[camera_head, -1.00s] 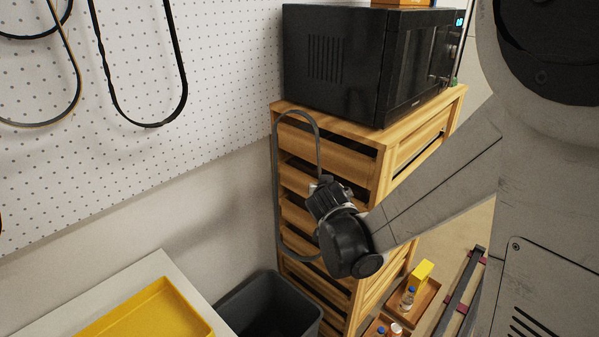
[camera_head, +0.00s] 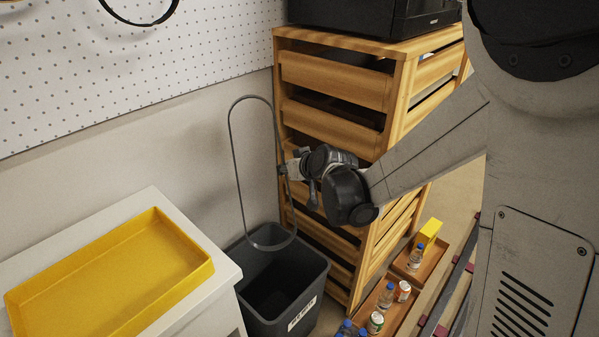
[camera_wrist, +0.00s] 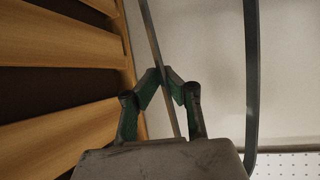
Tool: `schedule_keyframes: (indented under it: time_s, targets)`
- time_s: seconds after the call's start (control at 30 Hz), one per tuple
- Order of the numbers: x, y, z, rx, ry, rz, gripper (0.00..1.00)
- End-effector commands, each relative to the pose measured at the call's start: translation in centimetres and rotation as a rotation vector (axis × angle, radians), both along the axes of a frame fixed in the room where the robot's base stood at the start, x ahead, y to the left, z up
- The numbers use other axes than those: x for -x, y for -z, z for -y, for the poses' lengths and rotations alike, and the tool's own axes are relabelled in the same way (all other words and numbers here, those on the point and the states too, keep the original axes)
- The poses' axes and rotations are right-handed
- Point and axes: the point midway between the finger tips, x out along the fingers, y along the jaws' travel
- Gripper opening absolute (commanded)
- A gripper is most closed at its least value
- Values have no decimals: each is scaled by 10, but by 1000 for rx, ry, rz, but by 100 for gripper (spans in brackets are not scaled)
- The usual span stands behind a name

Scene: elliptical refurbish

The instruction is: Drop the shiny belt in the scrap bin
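A grey belt (camera_head: 237,166) hangs upright as a long loop in the head view. My gripper (camera_head: 284,169) is shut on the right strand of the loop. In the wrist view the fingertips of my gripper (camera_wrist: 170,78) meet around one strand of the belt (camera_wrist: 252,70), and the other strand runs free to the right. The dark grey scrap bin (camera_head: 318,277) stands open on the floor below. The lower end of the loop shows in front of the bin's back rim and opening; whether it touches the bin I cannot tell.
A wooden drawer cabinet (camera_head: 335,80) with a black microwave (camera_head: 345,14) on top stands close behind my gripper. A yellow tray (camera_head: 110,270) lies on a white table left of the bin. Bottles and cans stand in wooden trays (camera_head: 405,318) at the lower right.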

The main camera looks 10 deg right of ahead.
Motion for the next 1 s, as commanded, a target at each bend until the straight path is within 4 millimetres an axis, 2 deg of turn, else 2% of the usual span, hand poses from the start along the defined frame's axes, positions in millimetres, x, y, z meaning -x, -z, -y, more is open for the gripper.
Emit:
schedule_keyframes:
  time_s: [0.13,0.37,1.0]
  targets:
    - [-1,4,-7,0,-32,-3,0]
    - [-1,13,-8,1,-38,-4,0]
    - [-1,63,-8,1,-37,-3,0]
